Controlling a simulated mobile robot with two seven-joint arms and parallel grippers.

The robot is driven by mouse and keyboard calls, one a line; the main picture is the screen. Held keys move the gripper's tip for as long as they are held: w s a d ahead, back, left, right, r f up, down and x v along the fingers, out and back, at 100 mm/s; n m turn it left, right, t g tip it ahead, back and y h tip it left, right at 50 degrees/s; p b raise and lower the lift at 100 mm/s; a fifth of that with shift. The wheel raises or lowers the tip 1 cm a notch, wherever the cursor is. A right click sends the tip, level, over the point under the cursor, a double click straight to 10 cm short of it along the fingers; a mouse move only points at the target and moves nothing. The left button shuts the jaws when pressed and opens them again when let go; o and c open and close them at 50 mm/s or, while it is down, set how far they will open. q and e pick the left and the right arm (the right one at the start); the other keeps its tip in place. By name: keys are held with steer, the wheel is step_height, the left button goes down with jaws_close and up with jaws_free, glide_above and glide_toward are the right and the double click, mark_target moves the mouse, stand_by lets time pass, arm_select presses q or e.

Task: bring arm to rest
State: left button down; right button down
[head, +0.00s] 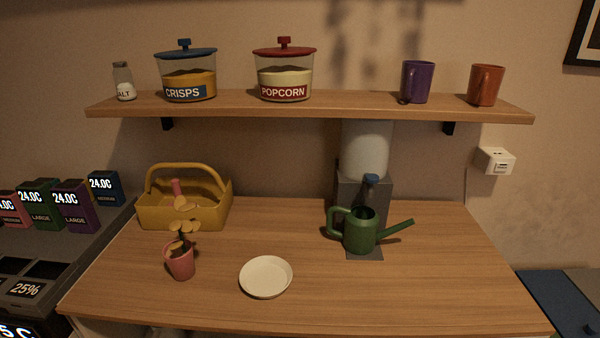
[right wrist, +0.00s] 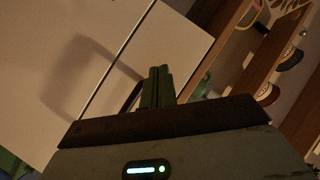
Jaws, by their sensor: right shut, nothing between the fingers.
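My right gripper (right wrist: 158,87) shows in the right wrist view with its two fingers together and nothing between them. Behind it are pale cabinet fronts (right wrist: 140,40) with a dark handle close behind the fingers; I cannot tell whether they touch it. Neither gripper shows in the head view. My left gripper is not in any view.
In the head view, the wooden counter (head: 330,305) holds a yellow basket (head: 150,217), a potted plant (head: 181,262), a white dish (head: 266,276) and a green watering can (head: 360,232). A shelf (head: 350,103) with jars and mugs hangs above. The counter's front right is clear.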

steer(key=s+a+f+n+g+h, duration=0.1)
steer(key=s+f+n+g+h, duration=0.1)
steer(key=s+f, duration=0.3)
steer(key=s+f+n+g+h, duration=0.2)
steer(key=s+f, duration=0.4)
steer(key=s, duration=0.6)
steer(key=shift+s+a+n+h+p, duration=0.25)
steer(key=shift+a+n+h+p, duration=0.2)
steer(key=shift+n, duration=0.55)
